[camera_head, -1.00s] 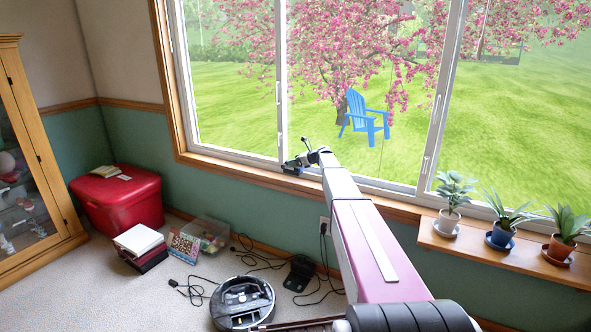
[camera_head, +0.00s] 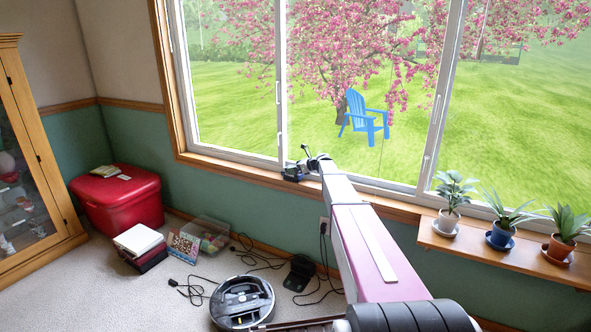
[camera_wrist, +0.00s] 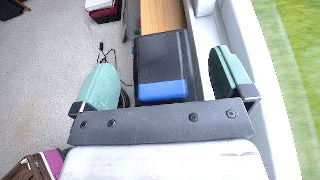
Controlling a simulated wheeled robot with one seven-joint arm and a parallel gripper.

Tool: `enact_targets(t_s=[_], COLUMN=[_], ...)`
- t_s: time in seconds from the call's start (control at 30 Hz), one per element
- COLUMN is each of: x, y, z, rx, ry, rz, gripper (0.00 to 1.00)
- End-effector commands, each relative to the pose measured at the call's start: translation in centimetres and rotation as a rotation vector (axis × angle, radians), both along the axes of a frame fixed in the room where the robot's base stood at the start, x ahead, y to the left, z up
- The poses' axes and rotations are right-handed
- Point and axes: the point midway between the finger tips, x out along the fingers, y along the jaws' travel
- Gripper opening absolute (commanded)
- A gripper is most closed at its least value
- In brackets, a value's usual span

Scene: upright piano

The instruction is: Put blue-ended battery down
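The blue-ended battery (camera_wrist: 163,65) is a black block with a blue band at its near end. In the wrist view it lies between the two green finger pads of my gripper (camera_wrist: 165,76), with a visible gap on each side. My gripper is open around it. In the head view a small dark shape that appears to be the battery (camera_head: 292,174) is at the wooden window sill (camera_head: 237,170), beside the end of my arm. Its underside is hidden, so full contact with the sill cannot be seen.
The window frame (camera_wrist: 207,28) runs close along the right finger. Potted plants (camera_head: 502,232) stand on a ledge at right. A robot vacuum (camera_head: 242,302), cables, a clear bin (camera_head: 207,236) and a red chest (camera_head: 117,200) are on the floor. The sill left of my gripper is clear.

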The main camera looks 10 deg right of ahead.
Motion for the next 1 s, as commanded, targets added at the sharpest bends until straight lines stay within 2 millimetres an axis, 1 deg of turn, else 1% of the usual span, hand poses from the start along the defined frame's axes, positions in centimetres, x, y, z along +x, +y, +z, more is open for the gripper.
enact_targets(t_s=[0.13,0.23,0.37,0.5,0.7,0.8,1.0], x=[0.0,-0.6,-1.9,-3.5,-5.4,-6.0,-6.5], y=[0.0,-0.7,-2.4,-4.6,-7.2,-8.1,-8.9], z=[0.3,0.6,1.5,2.7,4.0,4.4,4.8], rx=[0.000,0.000,0.000,0.000,0.000,0.000,0.000], ry=[0.000,0.000,-0.001,-0.001,0.000,0.000,0.000], rz=[0.000,-0.001,-0.002,-0.002,-0.001,-0.001,0.001], gripper=[0.99,0.99,0.99,0.99,0.99,0.99,0.99])
